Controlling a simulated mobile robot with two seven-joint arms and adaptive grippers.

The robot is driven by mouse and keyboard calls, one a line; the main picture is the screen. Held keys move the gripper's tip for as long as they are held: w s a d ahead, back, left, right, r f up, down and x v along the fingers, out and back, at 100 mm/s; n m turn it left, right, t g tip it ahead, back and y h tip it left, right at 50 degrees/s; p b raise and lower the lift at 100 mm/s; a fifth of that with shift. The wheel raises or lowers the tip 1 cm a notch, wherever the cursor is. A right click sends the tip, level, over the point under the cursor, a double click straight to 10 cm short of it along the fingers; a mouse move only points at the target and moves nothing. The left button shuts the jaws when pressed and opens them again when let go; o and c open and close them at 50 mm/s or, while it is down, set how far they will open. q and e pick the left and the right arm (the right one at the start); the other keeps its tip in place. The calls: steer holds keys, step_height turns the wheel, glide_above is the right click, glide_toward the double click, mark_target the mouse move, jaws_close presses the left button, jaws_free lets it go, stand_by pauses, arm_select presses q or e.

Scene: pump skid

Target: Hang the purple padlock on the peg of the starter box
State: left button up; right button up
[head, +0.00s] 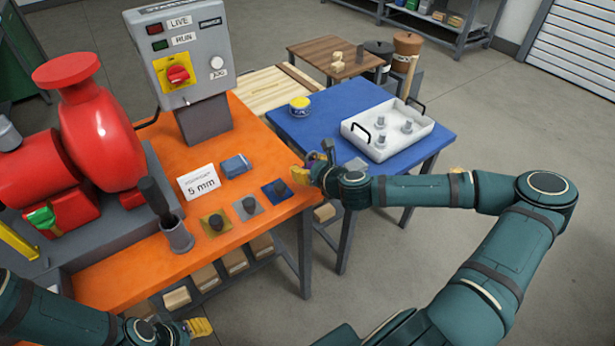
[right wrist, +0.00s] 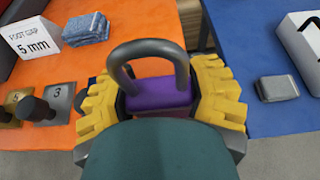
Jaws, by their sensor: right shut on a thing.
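The purple padlock (right wrist: 158,93) is between the yellow fingers of my right gripper (right wrist: 160,100) in the right wrist view. Its dark grey shackle (right wrist: 150,47) points up and away from the gripper. In the head view my right gripper (head: 308,172) is over the gap between the orange bench and the blue table, and the padlock is hard to make out there. The grey starter box (head: 200,72) stands at the back of the orange bench, well apart from the padlock. Its peg is too small to make out surely. My left gripper (head: 198,327) is low at the bottom edge, its fingers partly hidden.
The orange bench (head: 250,128) holds a red pump (head: 95,135), a "5 mm" card (head: 198,182), a blue cloth (head: 235,165), a grey cup (head: 177,236) and several knobbed plates. The blue table (head: 315,125) carries a white tray (head: 365,138) and a yellow-topped tin (head: 300,105).

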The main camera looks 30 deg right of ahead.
steer(key=shift+f, duration=1.6)
steer(key=shift+f, duration=0.2)
steer(key=o, duration=1.3)
